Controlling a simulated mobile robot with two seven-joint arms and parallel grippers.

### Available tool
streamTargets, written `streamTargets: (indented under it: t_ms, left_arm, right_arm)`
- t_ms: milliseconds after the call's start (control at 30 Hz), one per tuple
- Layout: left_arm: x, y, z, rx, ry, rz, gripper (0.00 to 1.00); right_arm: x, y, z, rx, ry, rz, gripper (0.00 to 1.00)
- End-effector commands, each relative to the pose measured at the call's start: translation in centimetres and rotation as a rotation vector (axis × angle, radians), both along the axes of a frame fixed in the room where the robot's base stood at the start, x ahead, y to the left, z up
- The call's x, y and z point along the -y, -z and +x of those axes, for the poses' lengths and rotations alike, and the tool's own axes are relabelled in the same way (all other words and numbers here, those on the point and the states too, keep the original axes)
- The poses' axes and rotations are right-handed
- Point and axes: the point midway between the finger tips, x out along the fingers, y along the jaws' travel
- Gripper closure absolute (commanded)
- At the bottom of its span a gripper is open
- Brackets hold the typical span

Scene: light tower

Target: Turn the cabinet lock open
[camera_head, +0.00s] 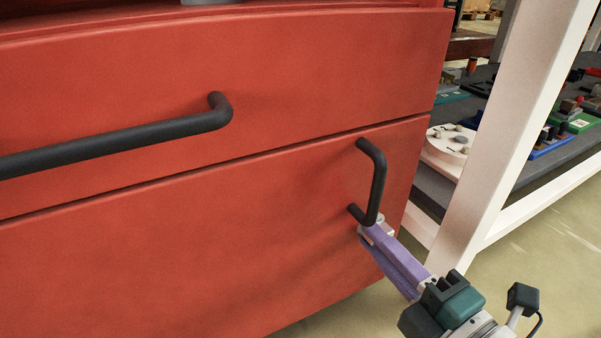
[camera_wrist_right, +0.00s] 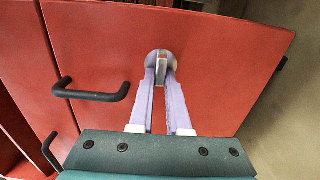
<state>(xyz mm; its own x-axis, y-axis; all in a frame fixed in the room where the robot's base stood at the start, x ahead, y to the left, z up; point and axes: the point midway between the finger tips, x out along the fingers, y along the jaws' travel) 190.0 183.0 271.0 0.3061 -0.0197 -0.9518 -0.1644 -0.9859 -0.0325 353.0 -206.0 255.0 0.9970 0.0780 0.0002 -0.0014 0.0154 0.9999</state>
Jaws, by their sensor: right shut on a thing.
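The cabinet is red, with a drawer front above a lower door (camera_head: 200,240). The lock (camera_wrist_right: 160,62) is a round grey piece with a raised flat key or knob on the door, seen at the top middle of the right wrist view. In the head view the lock (camera_head: 386,230) is partly hidden by my gripper and the door handle. My right gripper (camera_head: 374,236) has purple fingers and is shut on the lock's raised piece, just below the handle. In the right wrist view the fingertips (camera_wrist_right: 160,72) sit on either side of it. My left gripper is not in view.
A black door handle (camera_head: 376,182) is close above my right fingertips. A long black drawer handle (camera_head: 130,138) crosses the upper left. A white post (camera_head: 510,130) and a shelf (camera_head: 430,180) with small parts stand to the right. Floor is free at the lower right.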

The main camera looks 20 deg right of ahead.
Motion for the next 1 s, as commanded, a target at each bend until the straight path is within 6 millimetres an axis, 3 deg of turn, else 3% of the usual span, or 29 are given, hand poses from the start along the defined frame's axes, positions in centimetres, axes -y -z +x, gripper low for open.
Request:
streamTargets:
  t_ms: [200, 233, 467, 767, 1000]
  left_arm:
    - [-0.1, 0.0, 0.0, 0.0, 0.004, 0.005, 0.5]
    - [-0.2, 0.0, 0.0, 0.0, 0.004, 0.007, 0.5]
    - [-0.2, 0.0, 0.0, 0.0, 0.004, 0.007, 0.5]
    - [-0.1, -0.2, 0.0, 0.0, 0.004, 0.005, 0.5]
    - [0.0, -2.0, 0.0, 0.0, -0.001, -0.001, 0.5]
  right_arm:
    - [0.0, 0.1, 0.0, -0.002, 0.0, -0.002, 1.0]
    - [0.0, 0.1, 0.0, -0.002, 0.0, -0.002, 0.82]
    - [0.0, 0.0, 0.0, -0.001, 0.0, -0.001, 0.56]
    - [0.0, 0.0, -0.3, -0.001, 0.0, 0.001, 0.55]
    - [0.3, -0.2, -4.2, -0.007, 0.0, 0.001, 0.55]
